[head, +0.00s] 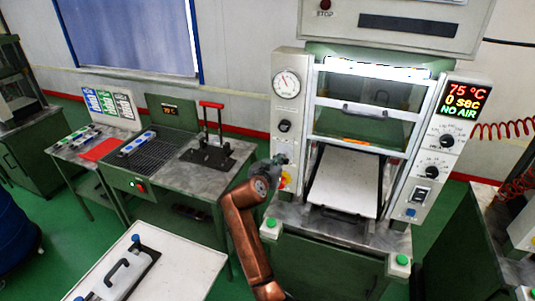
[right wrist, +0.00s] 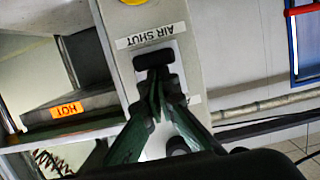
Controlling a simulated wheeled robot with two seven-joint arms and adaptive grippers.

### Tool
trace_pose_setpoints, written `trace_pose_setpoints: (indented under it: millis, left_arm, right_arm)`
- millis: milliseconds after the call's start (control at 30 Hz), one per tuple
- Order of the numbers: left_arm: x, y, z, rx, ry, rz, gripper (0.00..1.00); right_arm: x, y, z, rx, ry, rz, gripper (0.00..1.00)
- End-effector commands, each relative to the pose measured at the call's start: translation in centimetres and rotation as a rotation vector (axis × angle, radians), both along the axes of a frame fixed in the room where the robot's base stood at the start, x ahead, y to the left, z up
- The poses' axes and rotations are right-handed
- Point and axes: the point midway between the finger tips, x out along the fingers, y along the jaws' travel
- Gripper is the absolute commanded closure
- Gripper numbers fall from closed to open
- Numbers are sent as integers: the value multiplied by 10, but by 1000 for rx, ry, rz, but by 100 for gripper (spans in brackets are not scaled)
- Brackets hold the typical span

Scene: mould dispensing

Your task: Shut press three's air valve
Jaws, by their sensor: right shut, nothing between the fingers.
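Press three's air valve is on the press's left column; its light plate shows in the head view (head: 281,159). In the right wrist view the valve's dark handle (right wrist: 152,58) lies beside a label reading AIR SHUT (right wrist: 157,36). A second label is mostly hidden. My right gripper (head: 276,163) is at the valve. In the right wrist view its green fingers (right wrist: 157,92) are shut and empty, tips at or just short of the handle; I cannot tell whether they touch. The press display (head: 466,98) reads 75 °C, 0 sec, NO AIR. My left gripper is not in view.
A gauge (head: 287,84) and a black knob (head: 285,126) sit above the valve. The press opening holds a pale plate (head: 346,181); a HOT label (right wrist: 67,110) shows nearby. A green button (head: 271,223) is below. A bench with a red-handled tool (head: 211,105) stands left.

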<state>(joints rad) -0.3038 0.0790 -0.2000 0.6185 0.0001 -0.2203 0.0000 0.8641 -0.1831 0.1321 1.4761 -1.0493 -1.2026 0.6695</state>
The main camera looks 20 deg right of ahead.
Motion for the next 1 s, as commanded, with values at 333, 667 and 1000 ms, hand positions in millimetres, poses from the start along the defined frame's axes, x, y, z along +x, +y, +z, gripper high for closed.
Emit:
trace_pose_setpoints:
  millis: [333,667,1000]
  left_arm:
    - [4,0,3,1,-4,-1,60]
    - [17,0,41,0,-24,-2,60]
    - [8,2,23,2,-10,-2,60]
  right_arm:
    - [-1,-2,-1,5,9,-3,100]
    - [-1,1,50,2,1,1,100]
    - [-57,46,58,5,1,1,100]
